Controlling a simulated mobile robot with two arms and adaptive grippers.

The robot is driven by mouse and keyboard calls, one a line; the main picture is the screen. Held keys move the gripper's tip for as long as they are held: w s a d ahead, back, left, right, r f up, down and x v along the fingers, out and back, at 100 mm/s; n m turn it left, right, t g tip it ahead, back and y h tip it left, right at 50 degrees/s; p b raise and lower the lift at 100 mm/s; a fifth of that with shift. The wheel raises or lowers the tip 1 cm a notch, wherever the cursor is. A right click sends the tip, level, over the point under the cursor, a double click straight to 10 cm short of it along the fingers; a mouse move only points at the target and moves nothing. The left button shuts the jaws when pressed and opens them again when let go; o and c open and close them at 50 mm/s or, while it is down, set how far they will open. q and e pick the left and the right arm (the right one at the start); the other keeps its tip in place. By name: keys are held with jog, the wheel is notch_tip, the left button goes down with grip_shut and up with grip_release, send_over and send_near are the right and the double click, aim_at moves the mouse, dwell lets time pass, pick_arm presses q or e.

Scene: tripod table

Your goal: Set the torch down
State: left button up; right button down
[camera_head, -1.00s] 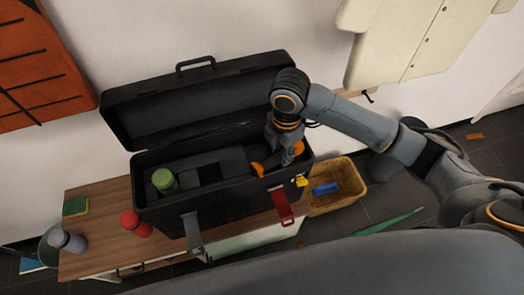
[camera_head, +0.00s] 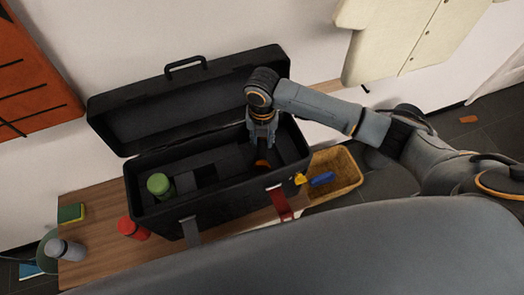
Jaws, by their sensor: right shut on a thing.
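My right gripper (camera_head: 262,143) reaches down into the open black toolbox (camera_head: 225,203) from above, over its right-hand part. It is shut on the torch, of which I see only a small orange part (camera_head: 262,163) below the fingers. The rest of the torch is hidden by the gripper or lost against the dark inside. I cannot tell whether the torch touches the toolbox floor. My left gripper is out of view.
A green-topped can (camera_head: 159,185) stands in the toolbox's left part. The raised lid (camera_head: 190,100) is behind. A red can (camera_head: 132,228), a grey bottle (camera_head: 66,250) and a sponge (camera_head: 71,213) are on the wooden top. A yellow basket (camera_head: 345,175) stands at right.

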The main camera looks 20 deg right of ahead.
aim_at(262, 139)
notch_tip(262, 139, down, 8)
jog(key=shift+r, duration=0.2)
dwell(0.3)
jog(key=c, duration=1.1)
grip_release()
jog(key=shift+f, duration=0.1)
jog(key=shift+o, duration=0.2)
notch_tip(262, 139, up, 12)
jog(key=shift+r, duration=0.15)
